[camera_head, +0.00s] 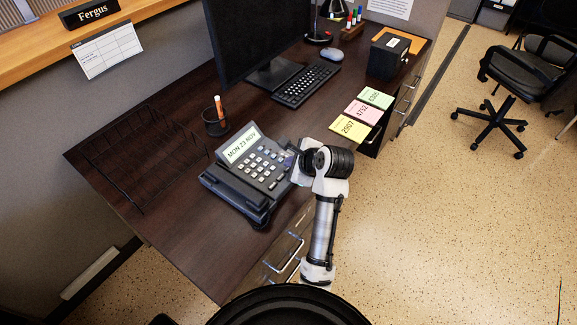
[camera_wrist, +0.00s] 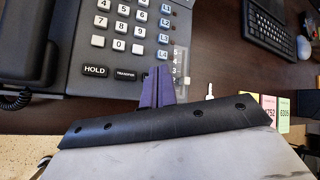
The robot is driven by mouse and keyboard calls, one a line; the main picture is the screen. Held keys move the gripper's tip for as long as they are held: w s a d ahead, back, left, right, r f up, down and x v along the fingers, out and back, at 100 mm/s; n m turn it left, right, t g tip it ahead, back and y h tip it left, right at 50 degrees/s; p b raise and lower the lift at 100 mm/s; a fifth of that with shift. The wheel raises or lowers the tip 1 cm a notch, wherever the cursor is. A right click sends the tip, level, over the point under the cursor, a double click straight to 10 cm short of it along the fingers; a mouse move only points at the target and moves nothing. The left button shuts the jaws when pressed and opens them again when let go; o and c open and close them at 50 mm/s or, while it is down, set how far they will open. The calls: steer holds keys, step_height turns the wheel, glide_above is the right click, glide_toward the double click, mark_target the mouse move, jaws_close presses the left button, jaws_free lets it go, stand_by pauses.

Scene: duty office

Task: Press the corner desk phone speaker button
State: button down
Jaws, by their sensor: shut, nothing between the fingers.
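The dark grey desk phone (camera_head: 238,184) sits on the dark wood desk, its screen reading "MON 23 NOV". In the wrist view the phone (camera_wrist: 82,52) shows number keys, a HOLD key (camera_wrist: 95,71), a TRANSFER key (camera_wrist: 125,74) and a column of line keys at the right. My gripper (camera_wrist: 157,84) is shut and empty, its purple fingertips over the phone's lower right key area, beside TRANSFER. I cannot tell whether they touch a key. No key labelled speaker is readable; the fingers hide part of the bottom row. In the head view my wrist covers the phone's right edge.
A pen cup (camera_head: 215,122) stands behind the phone, and a wire rack (camera_head: 128,150) lies to its left. The monitor (camera_head: 258,38), keyboard (camera_head: 306,85) and sticky notes (camera_head: 350,128) are farther back and right. The desk left of the phone's front is clear.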

steer(key=shift+f, duration=0.5)
stand_by(0.7)
steer(key=shift+r+p, duration=0.85)
steer(key=shift+p, duration=0.6)
step_height(320, 180, up, 3)
steer(key=p, duration=0.3)
steer(key=shift+p, duration=0.4)
steer(key=shift+r, duration=1)
